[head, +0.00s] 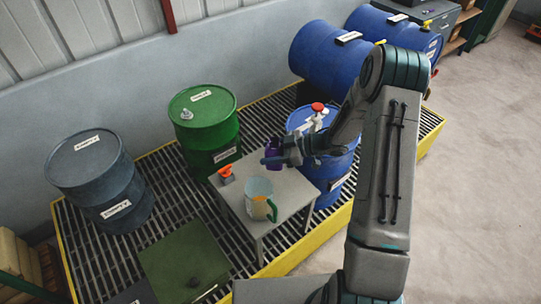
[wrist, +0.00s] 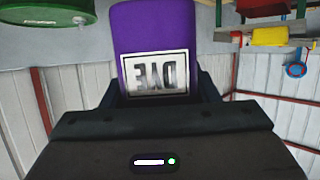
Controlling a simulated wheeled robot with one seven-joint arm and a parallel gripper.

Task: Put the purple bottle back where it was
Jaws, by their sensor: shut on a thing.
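The purple bottle (head: 274,150) is in my gripper (head: 272,160), above the back part of a small grey table (head: 292,186) in the head view. In the wrist view the purple bottle (wrist: 153,30) fills the space between the fingers, and its white DYE label appears upside down. My gripper (wrist: 158,85) is shut on it. The arm partly covers the bottle in the head view, so I cannot tell whether its base touches the table.
A clear jug (head: 259,198) and an orange-topped item (head: 226,174) stand on the table. A green drum (head: 207,125), a grey drum (head: 98,170) and blue drums (head: 322,55) surround it on the yellow-edged grating (head: 178,185). Open floor (head: 480,150) lies to the right.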

